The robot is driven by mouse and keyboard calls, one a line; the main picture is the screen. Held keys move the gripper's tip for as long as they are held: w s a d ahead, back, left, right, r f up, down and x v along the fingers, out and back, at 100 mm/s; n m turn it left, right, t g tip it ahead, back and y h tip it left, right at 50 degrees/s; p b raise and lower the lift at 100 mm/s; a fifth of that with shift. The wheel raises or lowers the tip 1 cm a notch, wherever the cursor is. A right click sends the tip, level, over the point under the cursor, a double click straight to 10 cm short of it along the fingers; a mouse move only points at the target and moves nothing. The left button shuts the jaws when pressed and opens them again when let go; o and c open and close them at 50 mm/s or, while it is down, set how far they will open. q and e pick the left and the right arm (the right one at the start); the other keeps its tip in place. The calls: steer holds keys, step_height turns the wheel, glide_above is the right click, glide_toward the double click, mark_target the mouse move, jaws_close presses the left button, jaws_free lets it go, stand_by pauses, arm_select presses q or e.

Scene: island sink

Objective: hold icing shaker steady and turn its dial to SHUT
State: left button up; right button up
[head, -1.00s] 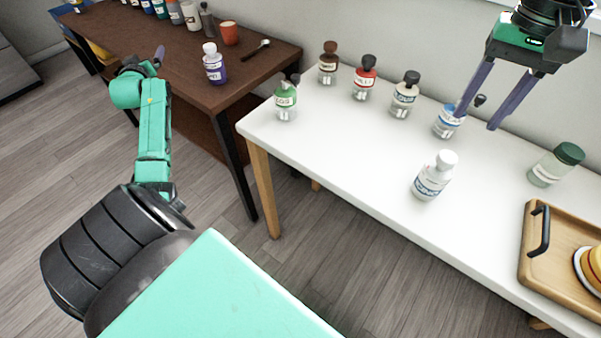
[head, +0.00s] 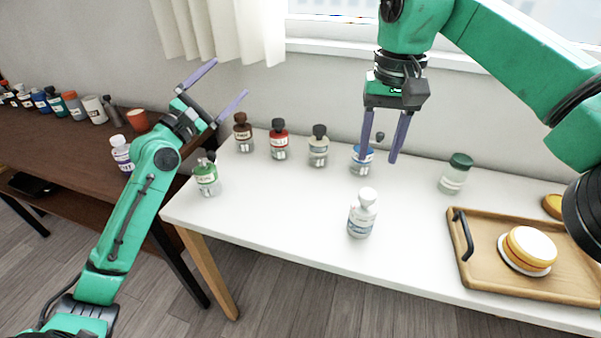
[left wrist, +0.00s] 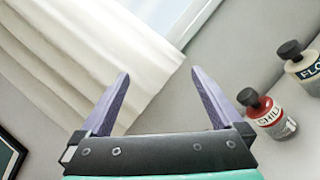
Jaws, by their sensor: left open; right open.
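The likely icing shaker (head: 362,216), white-capped with a blue-and-white label, stands upright near the front edge of the white table in the head view. Its label and dial setting are too small to read surely. My left gripper (head: 230,78) is open and empty, raised at the back left, well away from this shaker; its fingers also show in the left wrist view (left wrist: 160,75). My right gripper (head: 378,160) is open and empty, pointing down above and behind the shaker. Its fingers overlap a blue-labelled shaker (head: 362,162) in the picture.
Green (head: 207,178), brown (head: 243,134), red (head: 279,140) and cream (head: 318,148) labelled shakers stand left and behind. A green-lidded jar (head: 455,174) and a wooden tray (head: 480,276) with a cake (head: 529,246) are right. The red CHILI shaker also shows in the left wrist view (left wrist: 270,118).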

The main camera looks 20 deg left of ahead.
arm_select(q)
steer(key=s+d+f+n+g+h, duration=0.1)
steer(key=s+d+f+g, duration=0.1)
steer(key=s+d+f, duration=0.2)
steer(key=s+d+f+n+g+h, duration=0.1)
steer(key=s+d+f, duration=0.3)
steer(key=d+f, duration=0.5)
steer(key=s+d+f+n+g+h, duration=0.1)
steer(key=s+d+f+g+h, duration=0.2)
steer(key=d+f, duration=0.3)
steer(key=shift+s+d+f+g, duration=0.3)
steer(key=shift+s+f, duration=0.05)
steer(key=shift+s, duration=0.1)
steer(key=n+g+h, duration=0.1)
steer(key=g+h, duration=0.1)
glide_toward(351, 220)
steer(key=shift+v, duration=0.8)
steer(key=shift+d, duration=0.4)
steer(key=x, duration=1.4)
steer(key=shift+w+a, duration=0.15)
steer(key=c, duration=1.5)
steer(key=shift+o, duration=0.2)
